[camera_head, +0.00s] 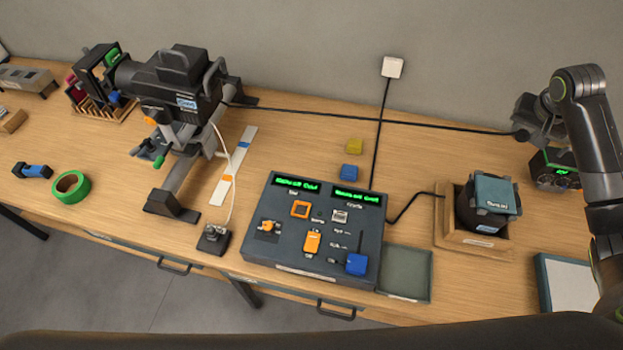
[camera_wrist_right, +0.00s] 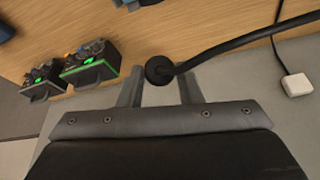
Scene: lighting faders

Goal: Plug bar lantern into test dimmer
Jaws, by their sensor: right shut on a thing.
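A large black lantern (camera_head: 180,85) sits on a stand at the left of the bench; I take it as the bar lantern. A black cable runs from beside it to my right gripper (camera_head: 520,132). In the right wrist view, my right gripper (camera_wrist_right: 160,88) is shut on a round black plug (camera_wrist_right: 159,69) with the cable leading off to the right, held above the bench. A dark box with a green display (camera_head: 555,170) stands below the gripper. Two such boxes (camera_wrist_right: 90,63) show in the wrist view; I cannot tell which is the test dimmer. My left gripper is not in view.
A control console (camera_head: 262,252) with green displays and faders sits at the middle front. A smaller lantern (camera_head: 482,213) stands in a wooden tray (camera_head: 450,240) at right. A white wall socket (camera_head: 392,67) has a cable to the console. Green tape (camera_head: 70,187) lies at left.

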